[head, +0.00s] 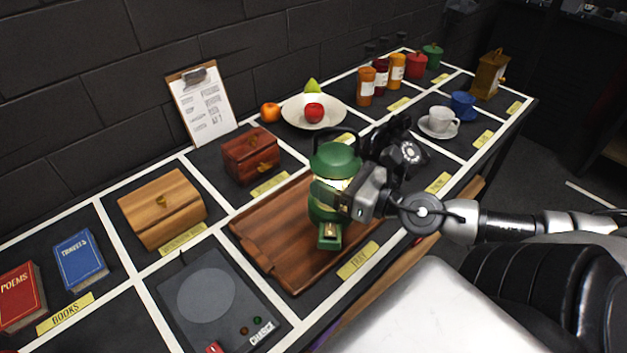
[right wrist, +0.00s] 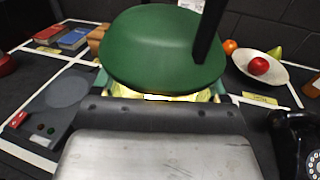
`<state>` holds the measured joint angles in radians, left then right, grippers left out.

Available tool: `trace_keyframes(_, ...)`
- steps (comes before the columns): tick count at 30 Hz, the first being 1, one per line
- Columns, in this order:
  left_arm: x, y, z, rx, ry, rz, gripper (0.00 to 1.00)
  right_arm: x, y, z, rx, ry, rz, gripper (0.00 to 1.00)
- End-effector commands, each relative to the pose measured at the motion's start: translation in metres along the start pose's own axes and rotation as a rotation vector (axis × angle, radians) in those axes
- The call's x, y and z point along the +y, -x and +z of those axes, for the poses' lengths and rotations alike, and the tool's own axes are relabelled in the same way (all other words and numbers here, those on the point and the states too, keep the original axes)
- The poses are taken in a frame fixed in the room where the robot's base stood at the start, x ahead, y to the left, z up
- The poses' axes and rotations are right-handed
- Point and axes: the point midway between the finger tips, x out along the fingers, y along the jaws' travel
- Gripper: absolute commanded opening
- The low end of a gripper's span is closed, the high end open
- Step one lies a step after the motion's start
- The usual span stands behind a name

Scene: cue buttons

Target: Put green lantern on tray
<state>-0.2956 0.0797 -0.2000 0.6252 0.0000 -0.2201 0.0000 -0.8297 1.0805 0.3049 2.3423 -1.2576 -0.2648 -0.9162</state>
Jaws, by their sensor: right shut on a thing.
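The green lantern (head: 333,162) is upright in the head view, with a dark handle on top. My right gripper (head: 340,196) is shut on its body from the right. The lantern is over the right part of the wooden tray (head: 277,273); I cannot tell whether its base touches the tray. In the right wrist view the lantern's green top (right wrist: 160,48) and lit yellow glass fill the middle, close to the gripper. My left gripper is not in view.
A black telephone (head: 405,150) stands just behind and right of the lantern. A cue panel (head: 215,300) with small buttons lies left of the tray. Wooden boxes (head: 162,208), a fruit bowl (head: 314,111) and a cup (head: 441,120) stand around. The tray's left part is clear.

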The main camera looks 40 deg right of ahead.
Motion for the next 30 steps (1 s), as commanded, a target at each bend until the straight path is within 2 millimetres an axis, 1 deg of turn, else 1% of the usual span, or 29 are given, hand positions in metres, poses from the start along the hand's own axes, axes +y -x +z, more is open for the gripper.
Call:
trace_keyframes(1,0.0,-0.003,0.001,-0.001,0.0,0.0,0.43,-0.005,0.002,0.001,-0.006,0.001,0.002,0.31)
trace_keyframes(6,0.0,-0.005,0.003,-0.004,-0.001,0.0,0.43,-0.014,0.007,0.005,-0.012,-0.001,0.019,0.31)
trace_keyframes(16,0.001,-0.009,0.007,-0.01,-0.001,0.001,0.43,-0.023,0.014,0.006,-0.005,-0.001,0.052,0.31)
trace_keyframes(18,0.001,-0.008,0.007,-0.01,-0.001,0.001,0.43,-0.024,0.012,0.006,-0.004,0.001,0.058,0.31)
trace_keyframes(20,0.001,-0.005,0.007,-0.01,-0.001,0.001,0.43,-0.022,0.007,0.004,-0.003,0.0,0.061,0.31)
trace_keyframes(23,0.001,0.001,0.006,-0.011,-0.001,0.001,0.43,-0.017,-0.007,-0.003,-0.003,0.002,0.064,0.31)
trace_keyframes(30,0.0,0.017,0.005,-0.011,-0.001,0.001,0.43,-0.001,-0.055,-0.032,-0.007,0.0,0.061,0.31)
